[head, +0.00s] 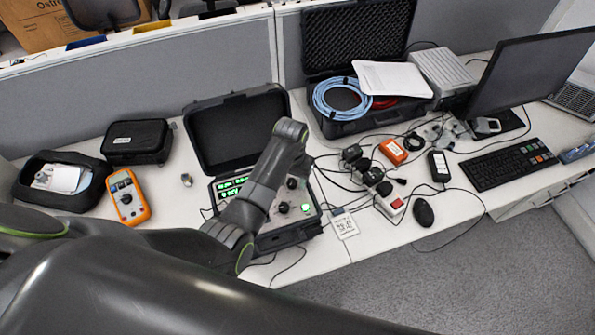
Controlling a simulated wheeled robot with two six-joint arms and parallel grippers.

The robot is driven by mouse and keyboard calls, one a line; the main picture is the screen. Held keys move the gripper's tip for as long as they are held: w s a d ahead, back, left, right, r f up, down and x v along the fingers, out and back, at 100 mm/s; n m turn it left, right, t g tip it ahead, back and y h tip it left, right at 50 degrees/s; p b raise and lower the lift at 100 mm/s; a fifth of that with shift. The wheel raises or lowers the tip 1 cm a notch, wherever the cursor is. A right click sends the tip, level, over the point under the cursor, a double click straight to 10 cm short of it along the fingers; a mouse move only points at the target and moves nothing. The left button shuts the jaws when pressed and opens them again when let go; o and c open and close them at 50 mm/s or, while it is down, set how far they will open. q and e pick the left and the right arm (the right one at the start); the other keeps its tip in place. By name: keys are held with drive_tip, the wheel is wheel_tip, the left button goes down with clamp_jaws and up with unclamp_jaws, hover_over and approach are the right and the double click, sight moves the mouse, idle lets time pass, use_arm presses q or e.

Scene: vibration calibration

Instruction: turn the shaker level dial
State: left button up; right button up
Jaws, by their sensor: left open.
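The shaker unit is an open black case (222,135) on the desk, with its lid raised at the back. Its control panel (268,226) has green lit displays (232,187), black knobs (284,207) and a green lit spot (305,208). I cannot read which knob is the level dial. My left arm reaches over the panel from the lower left and covers its middle. My left gripper (299,165) is open, near the panel's upper right side, mostly hidden behind my wrist. I cannot tell whether it touches a knob. My right gripper is not in view.
An orange multimeter (128,197) and black cases (137,142) stand left. A foam-lined case (345,122) with blue cable is behind right. Cables and adapters (365,170) crowd the panel's right. A small white display (344,225) lies near the front edge. Monitor (530,72) and keyboard (498,165) are farther right.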

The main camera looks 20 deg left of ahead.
use_arm(q)
drive_tip(key=shift+f, duration=0.25)
drive_tip(key=shift+s, duration=0.15)
drive_tip(key=shift+r, duration=0.1)
drive_tip(key=shift+c, duration=1)
drive_tip(key=c, duration=0.8)
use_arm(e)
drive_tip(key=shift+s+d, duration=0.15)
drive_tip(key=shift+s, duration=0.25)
